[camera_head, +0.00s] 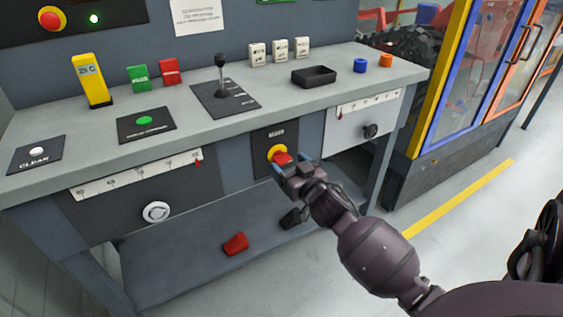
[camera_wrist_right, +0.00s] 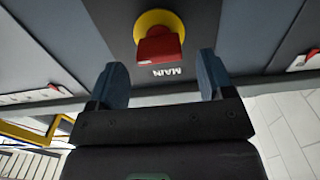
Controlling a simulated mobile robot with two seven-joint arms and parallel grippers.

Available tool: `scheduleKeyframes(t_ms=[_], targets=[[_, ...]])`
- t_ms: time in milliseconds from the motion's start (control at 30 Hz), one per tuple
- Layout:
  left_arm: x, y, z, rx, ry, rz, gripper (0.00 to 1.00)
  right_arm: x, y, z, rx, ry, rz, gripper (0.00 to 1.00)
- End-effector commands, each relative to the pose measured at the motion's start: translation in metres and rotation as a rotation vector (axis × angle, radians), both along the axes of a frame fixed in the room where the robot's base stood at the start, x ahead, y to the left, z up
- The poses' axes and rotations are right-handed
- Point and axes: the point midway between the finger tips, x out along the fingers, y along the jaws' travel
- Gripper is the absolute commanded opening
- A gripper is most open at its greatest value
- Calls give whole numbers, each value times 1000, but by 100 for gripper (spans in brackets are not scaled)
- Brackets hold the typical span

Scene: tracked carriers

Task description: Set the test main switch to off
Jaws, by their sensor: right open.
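The main switch is a red rotary handle (camera_head: 282,158) on a yellow disc (camera_head: 276,151). It sits on a dark panel on the front of the bench. In the right wrist view the red handle (camera_wrist_right: 158,46) and yellow disc (camera_wrist_right: 160,19) are near the top, beside an upside-down MAIN label (camera_wrist_right: 167,72). My right gripper (camera_head: 288,170) is open and close in front of the switch. In the wrist view the fingers (camera_wrist_right: 163,78) are apart and empty, with the handle just beyond the tips. My left gripper is not in view.
The bench top (camera_head: 185,150) carries a black lever (camera_head: 221,75), a black tray (camera_head: 314,76), small blocks and labelled plates. A red piece (camera_head: 236,244) lies on the lower shelf.

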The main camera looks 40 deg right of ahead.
Motion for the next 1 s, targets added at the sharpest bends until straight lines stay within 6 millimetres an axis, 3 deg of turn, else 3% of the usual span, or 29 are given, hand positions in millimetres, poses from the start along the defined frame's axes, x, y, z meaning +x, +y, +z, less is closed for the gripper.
scheduleKeyframes(t_ms=[300,633,967,1000], targets=[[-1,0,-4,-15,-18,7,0,28,-6,-1,0,1,1,74],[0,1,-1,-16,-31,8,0,30,-7,0,0,0,0,74],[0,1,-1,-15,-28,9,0,30,-7,0,0,0,0,25],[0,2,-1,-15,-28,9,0,30,-7,0,0,0,0,25]])
